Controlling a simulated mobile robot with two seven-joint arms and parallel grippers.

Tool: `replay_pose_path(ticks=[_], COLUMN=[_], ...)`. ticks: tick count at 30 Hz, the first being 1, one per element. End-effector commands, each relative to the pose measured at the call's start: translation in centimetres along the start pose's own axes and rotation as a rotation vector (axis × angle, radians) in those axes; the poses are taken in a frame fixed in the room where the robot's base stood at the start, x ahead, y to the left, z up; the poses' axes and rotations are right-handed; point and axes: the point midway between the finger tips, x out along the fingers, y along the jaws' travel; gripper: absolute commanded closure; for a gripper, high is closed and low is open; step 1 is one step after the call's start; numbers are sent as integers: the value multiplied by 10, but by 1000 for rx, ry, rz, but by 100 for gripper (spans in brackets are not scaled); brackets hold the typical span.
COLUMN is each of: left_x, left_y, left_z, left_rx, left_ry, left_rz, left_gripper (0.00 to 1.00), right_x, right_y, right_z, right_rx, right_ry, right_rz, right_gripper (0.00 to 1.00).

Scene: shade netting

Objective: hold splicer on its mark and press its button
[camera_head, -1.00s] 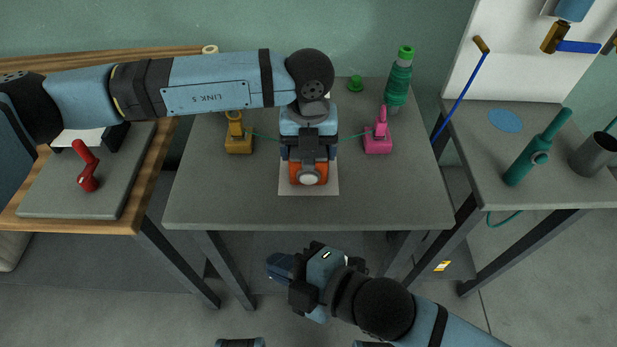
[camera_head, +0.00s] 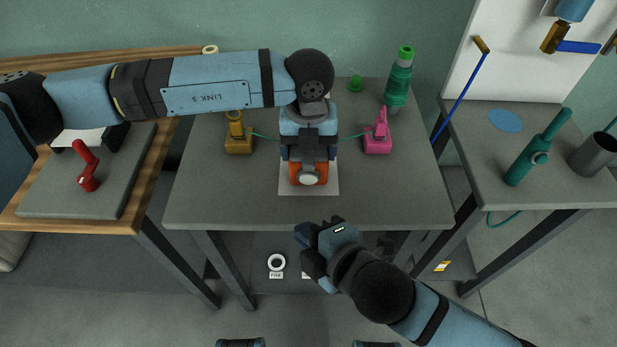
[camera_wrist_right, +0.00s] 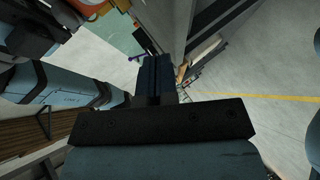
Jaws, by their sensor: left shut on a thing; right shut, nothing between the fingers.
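The orange splicer (camera_head: 300,173) sits on a pale square mark (camera_head: 309,190) in the middle of the grey table, with a round light-grey button (camera_head: 309,178) at its front. My left gripper (camera_head: 309,160) is over the splicer from above and shut on it, hiding much of its top. My right gripper (camera_head: 304,246) is shut and empty, in front of the table's front edge and apart from the splicer. Its shut fingers also show in the right wrist view (camera_wrist_right: 153,75).
A yellow clamp (camera_head: 239,143) and a pink clamp (camera_head: 377,141) flank the splicer, with green cord running from each toward it. A green bottle-like spool (camera_head: 398,85) stands at the back right. Side tables hold a red-handled item (camera_head: 87,170) and a teal tool (camera_head: 535,152).

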Motion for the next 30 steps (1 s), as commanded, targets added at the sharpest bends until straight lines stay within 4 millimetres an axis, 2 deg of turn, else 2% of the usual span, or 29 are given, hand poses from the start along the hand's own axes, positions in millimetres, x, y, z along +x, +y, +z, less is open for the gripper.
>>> replay_pose_path(ticks=[9, 15, 30], left_x=[-1, -1, -1], left_y=[0, 0, 0], left_z=[0, 0, 0], left_rx=[0, 0, 0], left_ry=[-1, -1, -1], left_rz=[-1, -1, -1], left_gripper=[58, 58, 58], right_x=[32, 45, 50], right_y=[24, 33, 37], right_z=[23, 33, 36], right_rx=[-1, -2, 0], right_ry=[-1, 0, 1], right_rz=[3, 1, 1], right_gripper=[100, 100, 100])
